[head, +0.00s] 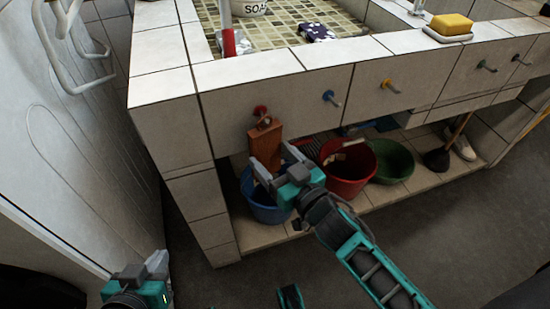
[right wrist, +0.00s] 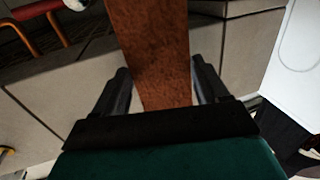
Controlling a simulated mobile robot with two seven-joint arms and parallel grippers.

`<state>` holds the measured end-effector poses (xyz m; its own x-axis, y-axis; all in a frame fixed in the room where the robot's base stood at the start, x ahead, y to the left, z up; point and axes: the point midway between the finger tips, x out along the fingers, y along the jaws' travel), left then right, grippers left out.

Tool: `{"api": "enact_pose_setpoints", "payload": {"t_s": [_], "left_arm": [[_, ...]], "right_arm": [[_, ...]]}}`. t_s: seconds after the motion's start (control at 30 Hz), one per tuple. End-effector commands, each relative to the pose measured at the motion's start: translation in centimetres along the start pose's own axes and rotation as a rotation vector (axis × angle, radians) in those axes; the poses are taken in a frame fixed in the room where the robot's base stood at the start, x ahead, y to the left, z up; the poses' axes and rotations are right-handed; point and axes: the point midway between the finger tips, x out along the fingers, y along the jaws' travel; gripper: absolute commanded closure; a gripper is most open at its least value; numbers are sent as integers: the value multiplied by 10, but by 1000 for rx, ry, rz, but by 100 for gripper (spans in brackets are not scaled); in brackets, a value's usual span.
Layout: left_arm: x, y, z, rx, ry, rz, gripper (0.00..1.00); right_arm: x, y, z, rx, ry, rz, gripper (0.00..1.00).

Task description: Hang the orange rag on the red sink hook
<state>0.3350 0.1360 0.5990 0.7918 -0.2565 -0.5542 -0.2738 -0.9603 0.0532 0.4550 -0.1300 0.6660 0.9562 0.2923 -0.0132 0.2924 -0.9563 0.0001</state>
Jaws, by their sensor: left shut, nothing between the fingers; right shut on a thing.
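The orange-brown rag (head: 265,145) hangs in front of the sink's tiled front, just below the red hook (head: 261,111). Its narrow top end is close to the hook; I cannot tell whether its loop is around the hook or only in front of it. My right gripper (head: 270,164) is shut on the rag, with a finger at each side. The rag also shows between the fingers in the right wrist view (right wrist: 155,50). My left gripper (head: 155,265) is shut and empty at the lower left, away from the sink.
Blue (head: 329,97), yellow (head: 388,85) and further hooks line the sink front to the right. A blue bucket (head: 262,207), a red bucket (head: 347,182) and a green basin (head: 392,160) stand on the ledge below. A white rack (head: 70,45) is at the upper left.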

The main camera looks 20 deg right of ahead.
Motion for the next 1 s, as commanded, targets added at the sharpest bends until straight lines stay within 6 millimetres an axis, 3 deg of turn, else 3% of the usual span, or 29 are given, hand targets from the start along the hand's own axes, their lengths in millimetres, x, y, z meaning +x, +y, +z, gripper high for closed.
{"api": "enact_pose_setpoints", "payload": {"t_s": [0.37,0.4,0.6,0.67,1.0], "left_arm": [[0,0,-1,0,3,-1,100],[0,0,-1,0,4,-1,100],[0,-1,-1,0,4,-2,100],[0,-1,-1,0,4,-2,100],[-1,-1,-2,0,3,-3,100]], "right_arm": [[0,0,0,0,1,0,57],[0,0,0,0,1,0,25],[0,0,0,0,1,0,5],[0,0,0,0,1,0,0],[-6,0,0,1,-1,-1,0]]}}
